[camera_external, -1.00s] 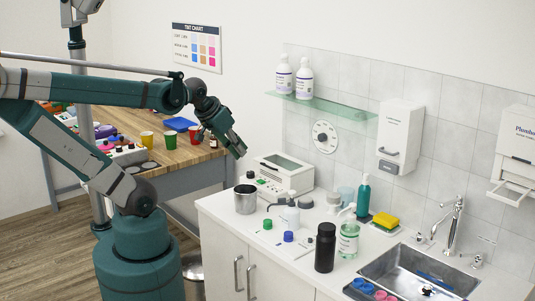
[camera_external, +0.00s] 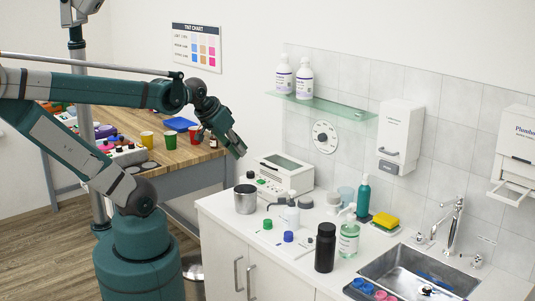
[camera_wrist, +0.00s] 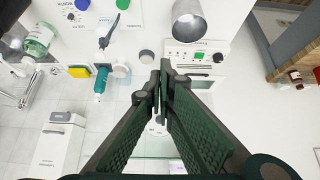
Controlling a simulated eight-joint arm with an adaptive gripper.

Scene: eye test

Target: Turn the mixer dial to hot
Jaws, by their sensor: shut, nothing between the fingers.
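A round white dial (camera_external: 325,137) with a dark centre and small marks is on the tiled wall, below the glass shelf; it looks like the mixer dial. Its marks are too small to read, so I cannot tell its setting. In the wrist view a small part of a round white thing, probably this dial (camera_wrist: 157,129), shows by my fingers, which hide most of it. My gripper (camera_external: 240,153) is shut and empty, in the air left of the dial and clearly apart from it. In the wrist view the closed fingers (camera_wrist: 160,75) point toward the counter.
A glass shelf (camera_external: 322,107) with two bottles is above the dial. A white device (camera_external: 284,175) and a metal cup (camera_external: 245,198) stand on the counter below. A dispenser (camera_external: 400,135) is to the right. Several bottles and a sink (camera_external: 375,268) are further right.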

